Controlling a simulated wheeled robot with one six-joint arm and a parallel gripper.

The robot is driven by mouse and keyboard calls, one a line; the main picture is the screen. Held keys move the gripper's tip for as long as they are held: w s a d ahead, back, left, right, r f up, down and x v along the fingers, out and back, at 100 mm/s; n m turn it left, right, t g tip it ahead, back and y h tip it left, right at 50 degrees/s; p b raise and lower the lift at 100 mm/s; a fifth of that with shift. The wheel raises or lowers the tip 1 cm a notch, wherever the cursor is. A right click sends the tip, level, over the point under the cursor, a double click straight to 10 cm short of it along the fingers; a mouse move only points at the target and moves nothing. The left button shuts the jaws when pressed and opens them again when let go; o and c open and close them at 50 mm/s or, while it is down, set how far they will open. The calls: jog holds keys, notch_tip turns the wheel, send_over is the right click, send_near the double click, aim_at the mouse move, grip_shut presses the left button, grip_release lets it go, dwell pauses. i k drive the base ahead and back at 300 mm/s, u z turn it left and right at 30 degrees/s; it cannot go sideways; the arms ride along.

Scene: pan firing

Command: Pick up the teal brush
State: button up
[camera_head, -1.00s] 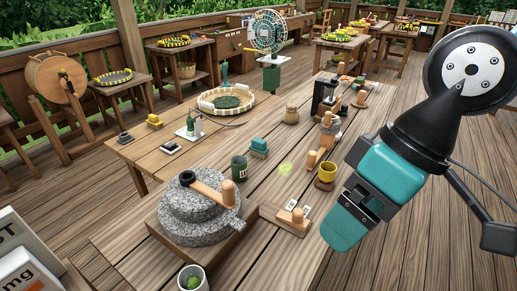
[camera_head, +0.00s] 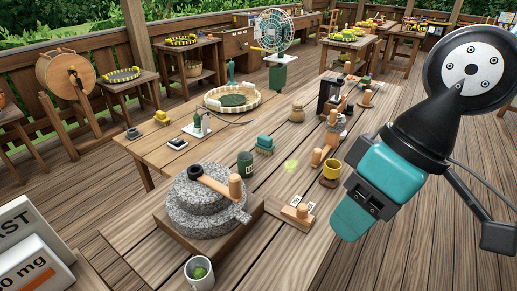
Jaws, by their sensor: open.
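A small block-shaped brush with a teal top (camera_head: 264,142) and a paler underside lies on the long wooden table (camera_head: 168,155), just right of a dark green canister (camera_head: 245,164). My gripper (camera_head: 350,222) is at the right of the head view, with teal fingers pointing down and left. It is open and I see nothing held in it. It is well apart from the brush, to its right and nearer the camera. The gap between the fingers is hard to see from this side.
A grey stone mill (camera_head: 207,200) with a wooden handle stands at the near table. A round tray of green leaves (camera_head: 233,98) is farther back.

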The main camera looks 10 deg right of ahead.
aim_at(264, 144)
jog(key=k, duration=0.45)
jog(key=z, duration=1.1)
jog(key=i, duration=2.85)
jog(key=u, duration=3.75)
